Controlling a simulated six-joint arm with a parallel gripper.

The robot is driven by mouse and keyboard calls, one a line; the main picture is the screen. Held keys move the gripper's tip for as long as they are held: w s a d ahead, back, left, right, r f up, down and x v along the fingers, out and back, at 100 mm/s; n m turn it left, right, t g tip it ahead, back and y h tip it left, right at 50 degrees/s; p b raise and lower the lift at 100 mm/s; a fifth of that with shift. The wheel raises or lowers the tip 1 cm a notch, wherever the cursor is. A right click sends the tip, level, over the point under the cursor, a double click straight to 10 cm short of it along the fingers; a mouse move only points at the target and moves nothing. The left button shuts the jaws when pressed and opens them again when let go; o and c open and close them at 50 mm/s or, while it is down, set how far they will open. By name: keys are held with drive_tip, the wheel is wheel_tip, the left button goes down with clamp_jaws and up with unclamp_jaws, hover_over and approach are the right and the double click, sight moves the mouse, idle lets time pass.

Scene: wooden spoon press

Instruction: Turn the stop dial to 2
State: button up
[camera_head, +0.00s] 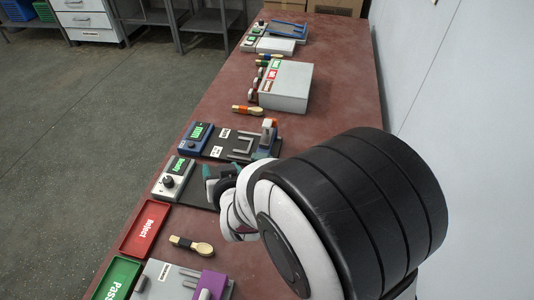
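A grey control box (181,171) with a lit green display stands at the table's left edge, and a black dial (168,182) sits on its near left part. Labels and dial marks are too small to read, so I cannot tell which dial is the stop dial or its setting. My gripper (207,180), dark with teal parts, is just right of this box, apart from the dial. My arm hides much of the gripper and the surface behind it. Whether the fingers are open or shut is unclear.
A blue box (195,137) with a green display stands beyond. A grey box (286,88) with red knobs is farther back. Red (145,228) and green (117,279) trays and a wooden spoon (191,245) lie nearer. A white wall (440,90) bounds the right.

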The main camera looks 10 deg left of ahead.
drive_tip(key=d+r+m+h, duration=0.2)
drive_tip(key=d+r, duration=0.4)
drive_tip(key=d, duration=0.4)
drive_tip(key=shift+w+d+r+m+g, duration=0.2)
drive_tip(key=shift+r+m+g, duration=0.1)
drive_tip(key=shift+m, duration=0.3)
drive_tip(key=w+a+n+g, duration=0.1)
drive_tip(key=a, duration=0.2)
drive_tip(key=a+f+n+g, duration=0.1)
drive_tip(key=a+n, duration=0.1)
drive_tip(key=a, duration=0.1)
drive_tip(key=w+a+n, duration=0.1)
drive_tip(key=a, duration=0.3)
drive_tip(key=shift+w+f+n+g+y, duration=0.2)
drive_tip(key=shift+w+n+g+y, duration=0.1)
drive_tip(key=shift+g+y, duration=0.1)
drive_tip(key=n+g+h, duration=0.1)
drive_tip(key=n+g, duration=0.4)
drive_tip(key=n, duration=0.3)
approach(168, 180)
drive_tip(key=x, duration=0.9)
drive_tip(key=shift+a+r, duration=0.1)
clamp_jaws()
